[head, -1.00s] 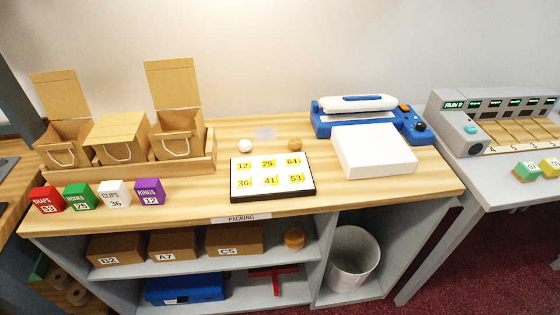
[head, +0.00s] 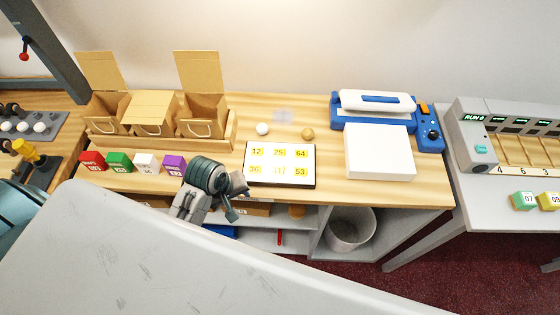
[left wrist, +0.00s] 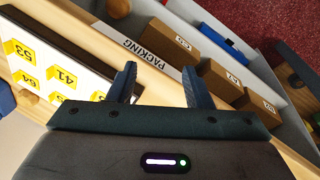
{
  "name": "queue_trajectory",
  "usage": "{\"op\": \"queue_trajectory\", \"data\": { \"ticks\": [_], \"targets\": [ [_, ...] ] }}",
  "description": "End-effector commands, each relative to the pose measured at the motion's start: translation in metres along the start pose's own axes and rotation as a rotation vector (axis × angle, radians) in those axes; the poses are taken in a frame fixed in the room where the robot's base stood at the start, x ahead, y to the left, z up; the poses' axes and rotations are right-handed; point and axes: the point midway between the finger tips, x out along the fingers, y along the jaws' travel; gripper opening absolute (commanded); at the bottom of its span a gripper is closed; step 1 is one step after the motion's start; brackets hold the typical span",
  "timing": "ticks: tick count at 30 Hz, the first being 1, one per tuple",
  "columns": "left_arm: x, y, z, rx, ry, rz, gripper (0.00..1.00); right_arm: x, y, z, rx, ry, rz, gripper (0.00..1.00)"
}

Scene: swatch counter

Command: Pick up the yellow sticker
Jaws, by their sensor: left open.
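Several yellow stickers (head: 301,152) with black numbers sit in two rows on a white board (head: 281,164) with a dark edge, on the wooden counter. In the left wrist view, stickers reading 53 (left wrist: 20,50), 41 (left wrist: 62,76) and 64 show at the left. My left gripper (head: 236,198) is at the counter's front edge, left of the board, apart from the stickers. In the left wrist view its two fingers (left wrist: 160,88) are spread, with nothing between them. The lower-left stickers are hard to read in the head view. My right gripper is not in view.
Red, green, white and purple blocks (head: 174,164) stand left of the gripper, below the cardboard boxes (head: 201,118). A white slab (head: 379,152) and a blue machine (head: 428,132) lie right of the board. Two small balls (head: 307,134) sit behind it.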

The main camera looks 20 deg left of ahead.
Motion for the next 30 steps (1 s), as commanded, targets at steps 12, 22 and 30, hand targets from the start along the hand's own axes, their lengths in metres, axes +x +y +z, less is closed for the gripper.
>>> {"op": "queue_trajectory", "data": {
  "ticks": [12, 22, 30],
  "targets": [
    [-0.059, 0.108, -0.052, -0.907, -0.240, 0.005, 0.45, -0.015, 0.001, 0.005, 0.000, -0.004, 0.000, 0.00],
    [-0.071, 0.135, -0.059, -1.150, -0.310, -0.048, 0.45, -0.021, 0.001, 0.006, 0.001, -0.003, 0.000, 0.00],
    [-0.033, 0.140, -0.049, -1.151, -0.310, -0.048, 0.45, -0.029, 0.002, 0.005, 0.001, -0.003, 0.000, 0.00]
  ]
}}
